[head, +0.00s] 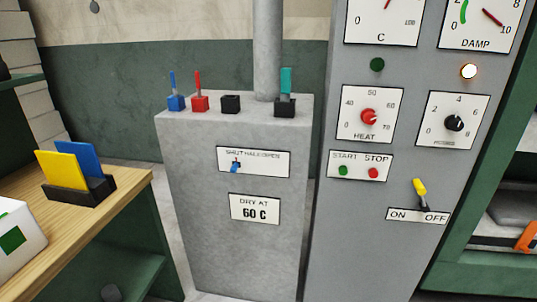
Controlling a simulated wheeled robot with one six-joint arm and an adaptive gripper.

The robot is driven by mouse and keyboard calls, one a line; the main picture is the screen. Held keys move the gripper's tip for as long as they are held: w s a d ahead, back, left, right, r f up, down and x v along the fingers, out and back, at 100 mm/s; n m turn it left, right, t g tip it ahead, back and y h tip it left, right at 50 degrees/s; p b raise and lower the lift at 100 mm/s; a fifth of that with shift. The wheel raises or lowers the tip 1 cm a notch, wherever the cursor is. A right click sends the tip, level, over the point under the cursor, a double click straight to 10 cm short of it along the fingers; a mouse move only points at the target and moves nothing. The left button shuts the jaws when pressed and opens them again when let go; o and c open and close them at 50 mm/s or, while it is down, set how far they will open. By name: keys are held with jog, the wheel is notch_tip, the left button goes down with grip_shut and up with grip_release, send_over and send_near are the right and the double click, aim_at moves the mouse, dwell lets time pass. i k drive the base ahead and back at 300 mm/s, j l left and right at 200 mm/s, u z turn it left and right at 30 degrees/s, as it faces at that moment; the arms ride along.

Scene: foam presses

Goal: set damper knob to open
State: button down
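A white plate (270,162) with small lettering, which seems to read SHUT, HALF, OPEN, is on the front of the grey cabinet. On its left part sits a small knob (235,166) with a dark upper part and a blue part pointing down. It is the likeliest damper knob, but it is too small to read its setting surely. My gripper is not in view.
The cabinet top (212,113) holds blue, red and teal levers and a black block. A grey control panel (345,250) with dials, buttons and a yellow-tipped switch (420,191) stands right. A wooden bench (110,205) stands left.

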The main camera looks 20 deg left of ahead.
aim_at(236, 164)
jog(key=u, duration=1.15)
